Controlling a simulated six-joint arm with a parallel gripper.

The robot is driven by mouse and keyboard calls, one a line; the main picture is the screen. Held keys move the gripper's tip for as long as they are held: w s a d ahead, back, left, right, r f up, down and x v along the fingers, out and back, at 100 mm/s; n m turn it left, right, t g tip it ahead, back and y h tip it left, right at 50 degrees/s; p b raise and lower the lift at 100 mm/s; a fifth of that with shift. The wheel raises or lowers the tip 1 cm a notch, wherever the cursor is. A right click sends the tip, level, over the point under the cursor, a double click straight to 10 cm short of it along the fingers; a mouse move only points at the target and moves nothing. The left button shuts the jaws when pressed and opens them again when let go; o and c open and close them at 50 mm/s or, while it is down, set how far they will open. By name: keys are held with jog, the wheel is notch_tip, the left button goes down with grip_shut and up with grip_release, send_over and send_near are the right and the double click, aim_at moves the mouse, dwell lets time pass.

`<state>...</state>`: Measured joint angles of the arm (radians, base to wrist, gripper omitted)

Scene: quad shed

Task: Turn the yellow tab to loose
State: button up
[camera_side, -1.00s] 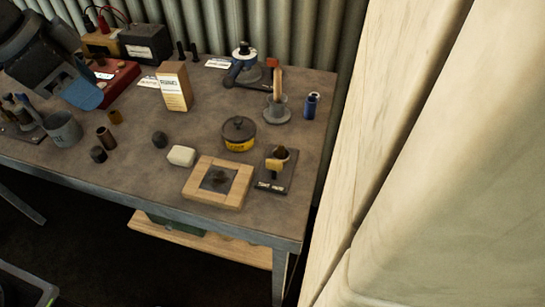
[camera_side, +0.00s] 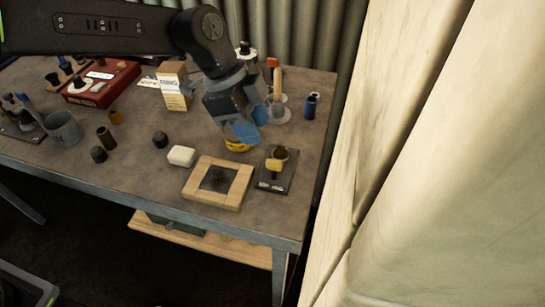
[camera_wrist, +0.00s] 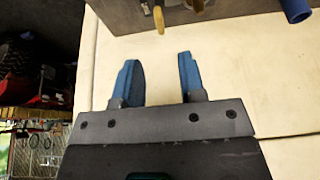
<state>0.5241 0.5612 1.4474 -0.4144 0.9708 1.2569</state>
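The yellow tab (camera_side: 274,165) sits on a small dark plate (camera_side: 265,183) with a white label, near the right front of the workbench. A dark brown round part (camera_side: 281,152) is just behind the tab. The label is too small to read. My gripper (camera_side: 251,125) hangs up and left of the tab in the side view, apart from it, and covers much of the round tin with a yellow band (camera_side: 236,147). In the wrist view, my gripper (camera_wrist: 158,78) has its two blue fingers spread with nothing between. A yellow tongue-like piece (camera_wrist: 159,19) shows ahead of them.
A square wooden frame (camera_side: 203,168) lies left of the plate, with a white block (camera_side: 181,156) beside it. A blue cylinder (camera_side: 311,106) and a grey cup with a brush-like handle (camera_side: 275,78) stand behind. The bench's front right corner is clear.

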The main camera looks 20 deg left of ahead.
aim_at(273, 160)
jog(key=x, duration=0.9)
jog(key=shift+f, duration=0.15)
jog(key=shift+c, duration=0.2)
grip_shut()
